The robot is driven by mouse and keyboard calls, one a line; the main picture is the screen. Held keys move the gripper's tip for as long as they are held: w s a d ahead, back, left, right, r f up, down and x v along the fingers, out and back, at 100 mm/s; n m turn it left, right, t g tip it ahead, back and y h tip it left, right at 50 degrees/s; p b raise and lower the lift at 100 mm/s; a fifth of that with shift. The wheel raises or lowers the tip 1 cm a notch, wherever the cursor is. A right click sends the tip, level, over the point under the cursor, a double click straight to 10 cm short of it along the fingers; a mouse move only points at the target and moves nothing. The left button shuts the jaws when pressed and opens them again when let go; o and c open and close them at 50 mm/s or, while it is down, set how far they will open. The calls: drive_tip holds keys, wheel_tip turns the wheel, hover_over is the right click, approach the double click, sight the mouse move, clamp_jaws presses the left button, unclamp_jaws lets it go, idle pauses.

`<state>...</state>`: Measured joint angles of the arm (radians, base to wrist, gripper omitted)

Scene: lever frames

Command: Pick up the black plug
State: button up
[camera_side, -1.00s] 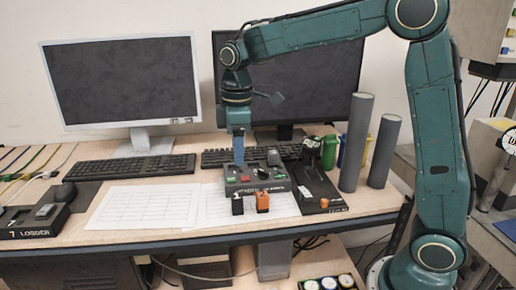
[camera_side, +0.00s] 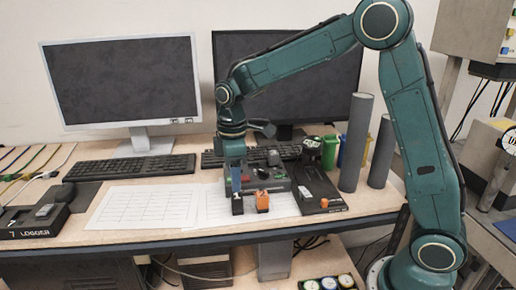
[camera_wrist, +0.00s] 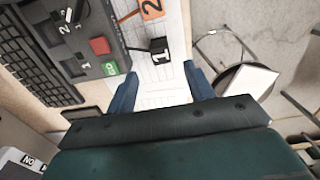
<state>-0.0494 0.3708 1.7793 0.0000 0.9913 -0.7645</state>
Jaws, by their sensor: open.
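The black plug (camera_side: 238,206) stands on the white paper at the table's front, in front of the control box. In the wrist view the black plug (camera_wrist: 158,47) is marked 1 and lies ahead of the gap between my fingers. My gripper (camera_side: 236,188) is low, above or right at the plug in the side view; contact cannot be told. In the wrist view my gripper (camera_wrist: 160,80) has its two blue fingers apart with only paper between them. The orange plug (camera_side: 263,202) stands just right of the black one; it shows as an orange block marked 2 (camera_wrist: 151,9) in the wrist view.
The dark control box (camera_side: 277,184) stands close behind the plugs, with a red button (camera_wrist: 100,45) and a green GO button (camera_wrist: 109,68). A black lever base (camera_side: 318,190) is to the right. Paper sheets (camera_side: 145,208) lie flat on the left.

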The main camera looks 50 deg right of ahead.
sight(237, 196)
drive_tip(key=shift+s+f, duration=0.1)
drive_tip(key=shift+f, duration=3.45)
drive_tip(key=c, duration=1.1)
